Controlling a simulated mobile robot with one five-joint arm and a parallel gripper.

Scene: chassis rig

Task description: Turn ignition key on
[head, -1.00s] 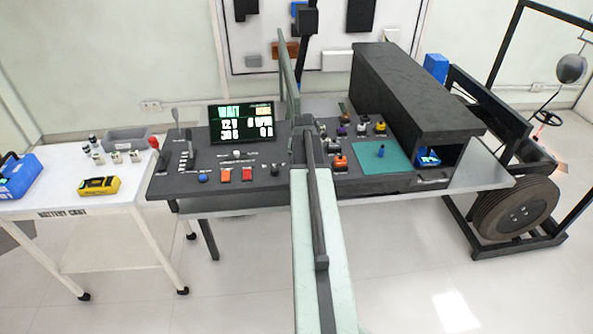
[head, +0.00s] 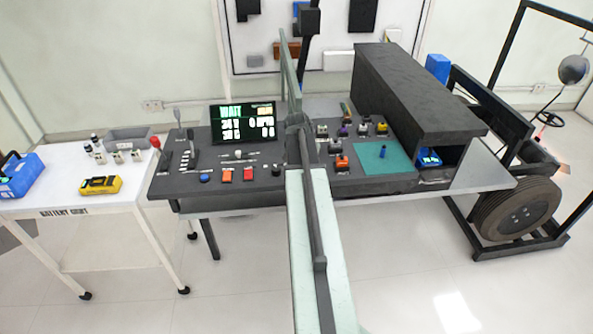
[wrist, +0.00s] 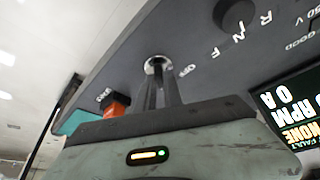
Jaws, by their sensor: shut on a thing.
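In the wrist view, my gripper (wrist: 160,88) has its two narrow dark fingers shut on the ignition key at the silver key switch (wrist: 153,66) in the dark panel. The fingers hide most of the key, so its exact angle cannot be told. A white OFF label (wrist: 187,70) shows just right of the switch. In the head view, my arm crosses the console (head: 175,188), and the gripper and key cannot be made out clearly.
In the wrist view, an orange button (wrist: 117,106) stands left of the key, and a black knob (wrist: 236,14) with R N F marks sits above right. The battery cart (head: 60,200) stands left of the console; a wheel (head: 517,208) stands at the right.

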